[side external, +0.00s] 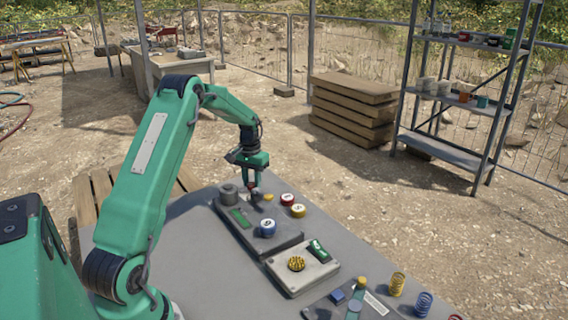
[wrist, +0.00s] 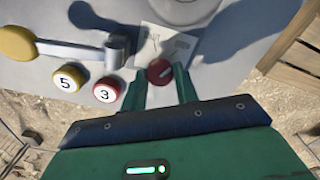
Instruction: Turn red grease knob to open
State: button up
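The red knob (wrist: 159,73) is small and round with a pale line across its top, and it sits on the grey panel by a pale label (wrist: 163,45). In the wrist view it is between the tips of my green gripper (wrist: 160,75). The two fingers are apart, one on each side of the knob; I see no clear contact. In the side view my gripper (side external: 252,174) points down over the far end of the panel, and it mostly hides the knob there.
A red button marked 3 (wrist: 107,90) and a yellow button marked 5 (wrist: 68,79) are close on the left. A yellow-ended grey lever (wrist: 75,50) lies behind them. A grey cylinder (side external: 228,192) stands near my gripper. A blue knob (side external: 267,228) is nearer the camera.

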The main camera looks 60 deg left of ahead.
aim_at(252, 184)
jog(key=o, duration=0.4)
jog(key=shift+r, duration=0.1)
jog(key=shift+r, duration=3.9)
